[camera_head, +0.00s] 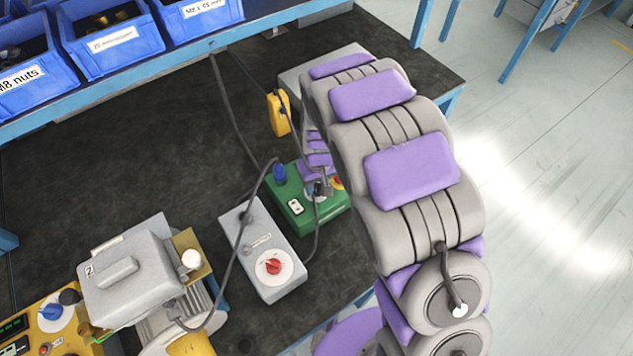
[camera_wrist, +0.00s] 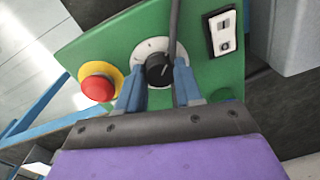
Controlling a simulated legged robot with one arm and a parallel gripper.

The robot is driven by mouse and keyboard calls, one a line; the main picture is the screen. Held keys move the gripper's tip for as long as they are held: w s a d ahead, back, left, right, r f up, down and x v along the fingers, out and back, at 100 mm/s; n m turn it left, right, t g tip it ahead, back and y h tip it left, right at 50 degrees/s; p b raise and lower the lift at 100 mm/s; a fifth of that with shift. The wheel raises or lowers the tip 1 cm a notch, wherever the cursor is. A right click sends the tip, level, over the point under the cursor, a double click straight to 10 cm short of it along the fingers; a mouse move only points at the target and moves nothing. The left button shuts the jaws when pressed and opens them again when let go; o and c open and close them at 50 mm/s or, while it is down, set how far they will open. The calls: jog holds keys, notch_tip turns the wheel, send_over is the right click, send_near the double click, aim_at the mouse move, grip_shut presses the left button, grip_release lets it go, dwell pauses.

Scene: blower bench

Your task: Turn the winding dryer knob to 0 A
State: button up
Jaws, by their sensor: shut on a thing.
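A green control box (camera_head: 291,212) stands on the bench and fills much of the wrist view (camera_wrist: 205,88). Its black round knob (camera_wrist: 157,69) sits on a pale dial (camera_wrist: 142,50) whose markings are too small to read. My gripper (camera_wrist: 158,80) is at this knob, with a blue-grey finger on each side, shut on it. In the head view my gripper (camera_head: 320,188) reaches down to the box and hides most of the dial. A grey box with a red knob (camera_head: 273,266) stands beside the green box. I cannot read which box is the winding dryer.
The green box also carries a red emergency button (camera_wrist: 97,87) and a rocker switch (camera_wrist: 223,33). A dark cable (camera_wrist: 174,25) passes close by the knob. A motor (camera_head: 130,275), yellow meter (camera_head: 278,113) and blue bins (camera_head: 110,40) surround the dark bench top (camera_head: 110,165).

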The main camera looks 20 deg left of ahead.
aim_at(320, 185)
jog(key=o, duration=1)
jog(key=r+p, duration=0.1)
jog(key=r, duration=0.4)
jog(key=r+p, duration=0.1)
jog(key=r, duration=0.5)
jog(key=r+p, duration=0.1)
jog(key=r, duration=0.5)
jog(key=shift+w+d+r, duration=0.1)
jog(key=shift+w+d, duration=0.15)
jog(key=shift+w, duration=0.05)
jog(key=s+d+r+m, duration=0.2)
jog(key=s+d+r, duration=0.25)
jog(key=d, duration=0.35)
jog(key=s+d+r+m, duration=0.2)
jog(key=s+d+r, duration=0.25)
jog(key=d, duration=0.45)
jog(key=s+d+m, duration=0.1)
jog(key=s+d, duration=0.2)
jog(key=s, duration=0.3)
jog(key=s+d+m+g, duration=0.1)
jog(key=s+d, duration=0.2)
jog(key=s, duration=0.3)
jog(key=s+d+m, duration=0.1)
jog(key=s+d, duration=0.2)
jog(key=s, duration=0.3)
jog(key=shift+s+r, duration=0.2)
jog(key=shift+r, duration=0.1)
